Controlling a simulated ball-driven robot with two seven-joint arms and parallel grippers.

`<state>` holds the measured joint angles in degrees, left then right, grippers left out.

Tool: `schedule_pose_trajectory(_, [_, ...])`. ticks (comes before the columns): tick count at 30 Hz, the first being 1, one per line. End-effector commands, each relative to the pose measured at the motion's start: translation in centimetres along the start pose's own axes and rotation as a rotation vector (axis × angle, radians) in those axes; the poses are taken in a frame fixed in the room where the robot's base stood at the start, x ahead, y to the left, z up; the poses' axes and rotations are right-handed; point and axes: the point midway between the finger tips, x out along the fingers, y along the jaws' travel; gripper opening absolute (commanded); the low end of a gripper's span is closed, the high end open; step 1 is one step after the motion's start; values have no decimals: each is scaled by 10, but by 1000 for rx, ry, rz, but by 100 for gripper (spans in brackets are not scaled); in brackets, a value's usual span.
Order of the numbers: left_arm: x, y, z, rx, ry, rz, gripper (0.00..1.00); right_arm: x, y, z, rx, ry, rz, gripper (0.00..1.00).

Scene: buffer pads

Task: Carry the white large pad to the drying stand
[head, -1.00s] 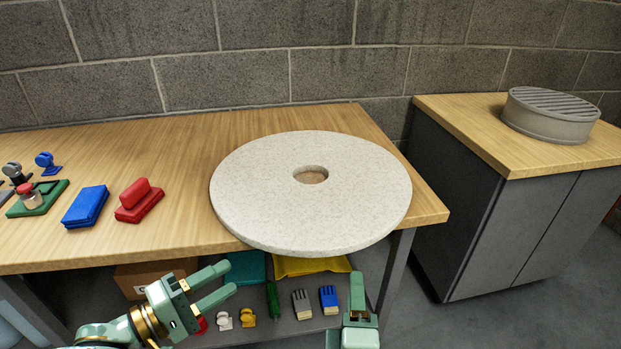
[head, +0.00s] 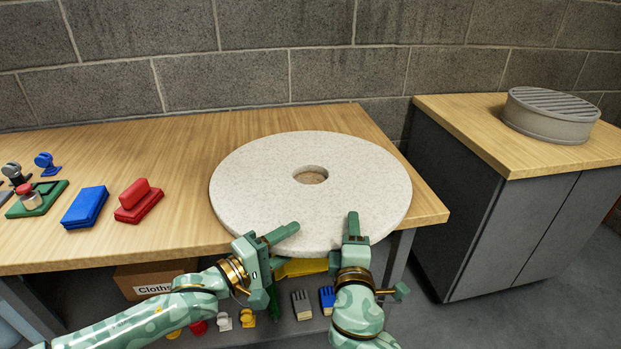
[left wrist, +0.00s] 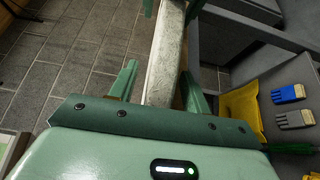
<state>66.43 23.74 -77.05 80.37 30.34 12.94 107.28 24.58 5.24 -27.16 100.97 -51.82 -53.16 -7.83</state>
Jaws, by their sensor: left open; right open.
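The white large pad (head: 245,180), a thick speckled disc with a centre hole, lies flat on the wooden table, its front edge overhanging. My left gripper (head: 283,240) is open at the pad's front left edge, one finger above the rim. In the left wrist view the pad's edge (left wrist: 166,55) shows between the two fingers (left wrist: 160,85). My right gripper (head: 354,228) is open at the front right edge, one finger over the pad's top; its other finger is hidden. The drying stand (head: 548,125), a grey round slatted drum, stands on the right cabinet.
A blue pad (head: 85,207), a red block (head: 138,202) and small tools lie on the table's left. A shelf below holds a cloths box (head: 150,278) and brushes. A floor gap separates the table from the grey cabinet (head: 500,230). A block wall stands behind.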

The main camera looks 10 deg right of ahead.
Motion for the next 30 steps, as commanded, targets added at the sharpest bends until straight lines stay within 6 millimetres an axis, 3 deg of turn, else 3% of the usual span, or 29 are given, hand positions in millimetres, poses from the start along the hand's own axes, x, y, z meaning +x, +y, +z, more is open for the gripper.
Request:
schedule_pose_trajectory(7, [0,0,0,0,0,0,48,0,0,0,1,0,0,48])
schedule_pose_trajectory(12, [0,0,0,0,0,0,1,0,0,0,1,0,0,1])
schedule_pose_trajectory(23, [0,3,0,3,0,1,0,0,3,0,1,0,2,0])
schedule_pose_trajectory(30, [-1,42,2,28,0,17,0,-3,41,1,9,0,31,0])
